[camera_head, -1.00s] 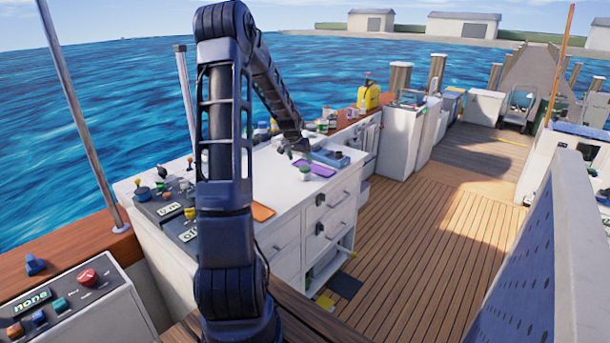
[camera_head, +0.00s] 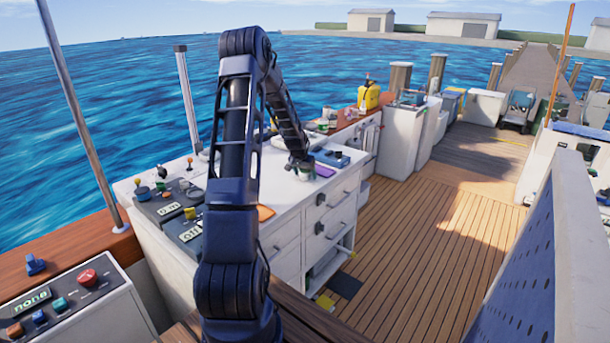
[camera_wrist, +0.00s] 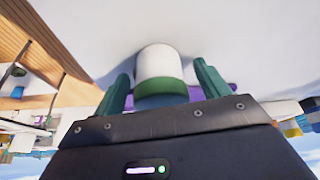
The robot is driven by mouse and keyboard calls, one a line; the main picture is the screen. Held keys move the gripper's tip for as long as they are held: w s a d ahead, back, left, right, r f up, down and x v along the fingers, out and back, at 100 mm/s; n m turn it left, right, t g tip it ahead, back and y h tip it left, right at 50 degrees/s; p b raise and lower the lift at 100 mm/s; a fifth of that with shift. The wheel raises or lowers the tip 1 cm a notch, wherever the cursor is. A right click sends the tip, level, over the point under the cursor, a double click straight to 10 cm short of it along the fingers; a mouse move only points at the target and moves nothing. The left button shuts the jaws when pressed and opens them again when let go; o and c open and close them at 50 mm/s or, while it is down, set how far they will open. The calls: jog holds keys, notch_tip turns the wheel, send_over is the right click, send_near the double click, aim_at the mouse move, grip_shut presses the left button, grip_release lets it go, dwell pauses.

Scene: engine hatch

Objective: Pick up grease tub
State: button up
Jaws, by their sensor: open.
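The grease tub (camera_wrist: 159,63) shows in the wrist view as a white cylinder with a green band and a bluish end. It lies between the two green fingers of my gripper (camera_wrist: 160,88), which are spread apart with a gap visible on each side. In the head view my gripper (camera_head: 301,168) is low over the white counter top (camera_head: 285,185). The tub is mostly hidden there by the gripper; a little green shows near the fingertips.
A purple mat (camera_head: 325,171) lies just right of the gripper, and a blue tray (camera_head: 331,157) is behind it. An orange pad (camera_head: 265,212) lies nearer. A yellow container (camera_head: 368,97) stands farther back.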

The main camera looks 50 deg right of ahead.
jog(key=shift+d+f, duration=0.1)
jog(key=shift+c, duration=0.2)
jog(key=c, duration=1.1)
